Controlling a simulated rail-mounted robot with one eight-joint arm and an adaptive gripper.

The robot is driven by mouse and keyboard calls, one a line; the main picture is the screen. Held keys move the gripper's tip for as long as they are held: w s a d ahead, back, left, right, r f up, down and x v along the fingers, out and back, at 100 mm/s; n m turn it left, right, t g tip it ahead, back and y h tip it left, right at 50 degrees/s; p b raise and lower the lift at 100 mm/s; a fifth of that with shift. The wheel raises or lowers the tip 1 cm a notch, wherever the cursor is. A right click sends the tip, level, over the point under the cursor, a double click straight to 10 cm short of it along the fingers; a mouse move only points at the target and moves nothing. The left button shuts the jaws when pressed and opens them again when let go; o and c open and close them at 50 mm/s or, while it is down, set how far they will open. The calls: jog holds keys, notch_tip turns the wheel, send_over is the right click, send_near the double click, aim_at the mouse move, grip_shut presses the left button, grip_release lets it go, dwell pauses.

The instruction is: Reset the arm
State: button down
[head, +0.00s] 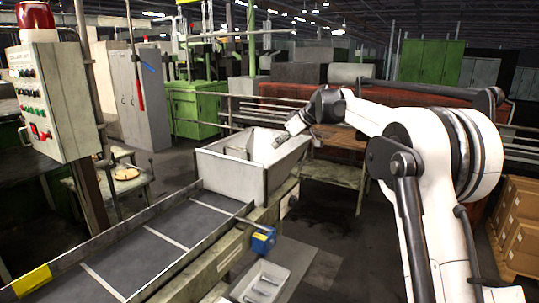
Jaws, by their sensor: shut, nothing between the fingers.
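My white arm reaches in from the right side of the head view and bends to the left. My gripper (284,140) is at its end, small and dark grey, over the right part of a white open bin (228,176). The gripper is shut and I see nothing held in it. Whether its tip is above the bin's rim or inside it is hard to tell. The bin's floor is partly hidden by its front wall.
A grey conveyor (150,250) with low side walls runs to the bin. A control panel (50,100) with a red lamp stands at left. A light tray (262,283) with metal parts sits below the conveyor. Cardboard boxes (522,235) are stacked at right.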

jog(key=s+d+m+h+b, duration=0.2)
jog(key=s+d+m, duration=0.1)
jog(key=s, duration=1.2)
jog(key=s+d+m+h+b, duration=0.2)
jog(key=s+d+m+b, duration=0.1)
jog(key=s, duration=1.2)
jog(key=s+d+f+m+t+h+b, duration=0.1)
jog(key=s+d+f+m, duration=0.1)
jog(key=s+f, duration=0.8)
jog(key=s+d+f+m+t+h+b, duration=0.1)
jog(key=s+d+f+m+h+b, duration=0.1)
jog(key=s+f, duration=0.8)
jog(key=s+d+m, duration=0.1)
jog(key=s, duration=0.5)
jog(key=shift+d+f+b, duration=0.15)
jog(key=shift+d+b, duration=0.1)
jog(key=shift+b, duration=0.05)
jog(key=c, duration=2.4)
grip_release()
jog(key=shift+s, duration=0.1)
jog(key=shift+c, duration=0.2)
